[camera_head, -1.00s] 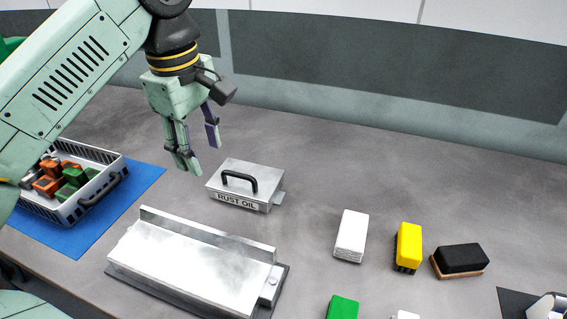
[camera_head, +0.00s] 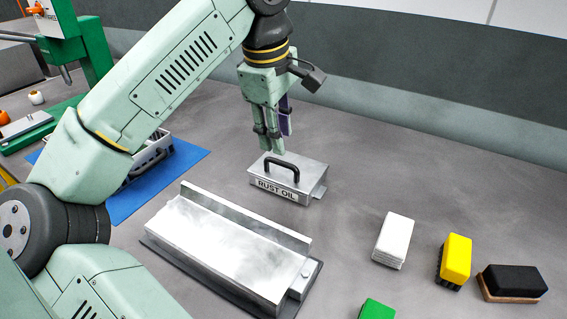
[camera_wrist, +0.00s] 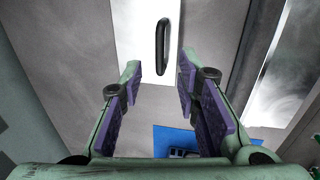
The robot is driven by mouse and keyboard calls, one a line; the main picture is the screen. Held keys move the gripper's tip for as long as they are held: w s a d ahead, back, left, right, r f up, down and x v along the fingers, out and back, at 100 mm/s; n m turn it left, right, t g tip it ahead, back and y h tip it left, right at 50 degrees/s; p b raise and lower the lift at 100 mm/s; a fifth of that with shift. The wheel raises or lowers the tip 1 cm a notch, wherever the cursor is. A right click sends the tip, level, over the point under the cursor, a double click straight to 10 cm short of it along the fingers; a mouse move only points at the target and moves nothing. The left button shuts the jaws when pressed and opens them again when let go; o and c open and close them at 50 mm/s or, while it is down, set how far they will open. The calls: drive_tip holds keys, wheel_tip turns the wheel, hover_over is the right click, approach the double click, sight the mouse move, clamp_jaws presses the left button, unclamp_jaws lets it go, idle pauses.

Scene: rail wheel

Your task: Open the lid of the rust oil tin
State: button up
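The rust oil tin (camera_head: 262,190) is a flat silver box with a "RUST OIL" label on its front. Its lid (camera_head: 313,170) lies flat and looks closed, with a black arched handle (camera_head: 283,165) on top. My gripper (camera_head: 278,142) points down just above and behind the handle, apart from it as far as I can tell. In the wrist view my gripper (camera_wrist: 160,70) is open and empty. The handle (camera_wrist: 162,47) shows there ahead of the fingertips, roughly in line with the gap between the purple-padded fingers.
A long metal block with a raised ledge (camera_head: 215,240) stands in front of the tin. A grey basket (camera_head: 150,158) on a blue mat (camera_head: 187,172) is left. Bench behind the tin is clear.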

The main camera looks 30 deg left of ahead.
sight(283, 162)
drive_tip(key=f+b, duration=0.1)
drive_tip(key=f, duration=0.2)
drive_tip(key=w+f+b, duration=0.1)
drive_tip(key=f+b, duration=0.1)
drive_tip(key=f, duration=0.1)
drive_tip(key=shift+w+f, duration=0.1)
drive_tip(key=shift+c, duration=0.2)
clamp_jaws()
idle(0.5)
